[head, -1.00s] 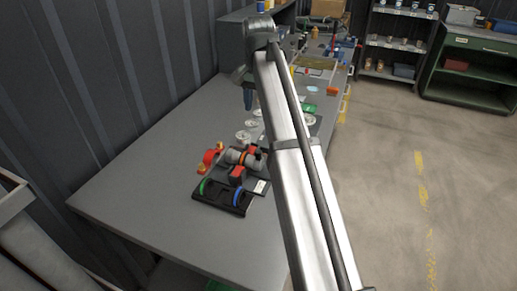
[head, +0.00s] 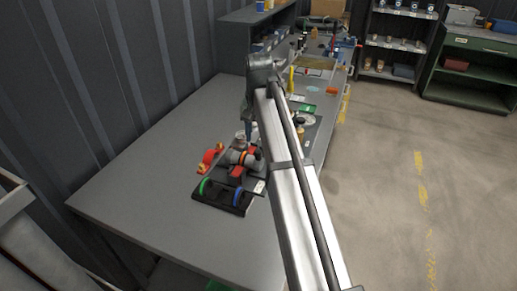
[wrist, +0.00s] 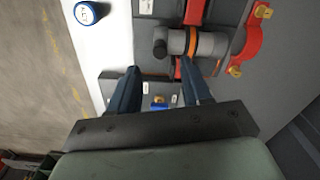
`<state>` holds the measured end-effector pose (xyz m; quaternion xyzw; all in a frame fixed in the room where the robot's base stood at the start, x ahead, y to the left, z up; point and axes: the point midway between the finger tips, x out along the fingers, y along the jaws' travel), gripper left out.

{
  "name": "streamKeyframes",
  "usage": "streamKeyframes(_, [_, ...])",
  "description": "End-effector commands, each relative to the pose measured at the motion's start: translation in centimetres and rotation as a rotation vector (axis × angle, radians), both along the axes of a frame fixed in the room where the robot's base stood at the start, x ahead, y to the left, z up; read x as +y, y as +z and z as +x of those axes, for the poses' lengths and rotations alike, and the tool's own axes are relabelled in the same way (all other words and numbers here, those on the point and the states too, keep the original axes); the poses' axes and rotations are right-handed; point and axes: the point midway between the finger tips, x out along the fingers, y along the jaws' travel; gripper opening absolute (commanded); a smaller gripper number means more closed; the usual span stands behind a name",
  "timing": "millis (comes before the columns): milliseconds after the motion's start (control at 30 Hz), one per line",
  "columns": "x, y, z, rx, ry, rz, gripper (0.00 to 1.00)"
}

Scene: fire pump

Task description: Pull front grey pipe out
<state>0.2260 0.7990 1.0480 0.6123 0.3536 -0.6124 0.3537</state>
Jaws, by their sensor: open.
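The pump assembly lies on the grey workbench (head: 150,190), with a grey pipe (head: 235,157) that has an orange band and a dark end. In the wrist view the grey pipe (wrist: 207,44) lies at the top, just beyond my fingertips. I cannot tell whether this is the front one. My gripper (wrist: 159,72) is open, with two blue fingers and nothing gripped between them. In the head view my gripper (head: 248,132) points down just above and behind the pipe, partly hidden by my arm. I cannot tell whether a finger touches the pipe.
A red clamp (head: 208,158) sits left of the pipe. A black tray with green and blue handles (head: 222,195) lies in front. The bench's near left is clear.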

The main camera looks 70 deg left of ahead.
Motion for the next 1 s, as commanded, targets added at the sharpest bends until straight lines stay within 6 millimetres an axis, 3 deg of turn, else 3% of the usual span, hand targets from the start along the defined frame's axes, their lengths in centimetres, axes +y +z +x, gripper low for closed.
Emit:
streamKeyframes(200, [-0.1,-3.5,0.0,0.000,-0.001,-0.001,0.48])
streamKeyframes(400, [0.0,-5.3,0.0,0.000,-0.001,0.000,0.48])
streamKeyframes(833, [0.0,-5.9,0.0,0.000,-0.001,0.000,0.48])
streamKeyframes(1000, [0.0,-5.9,0.0,0.000,-0.001,0.000,0.32])
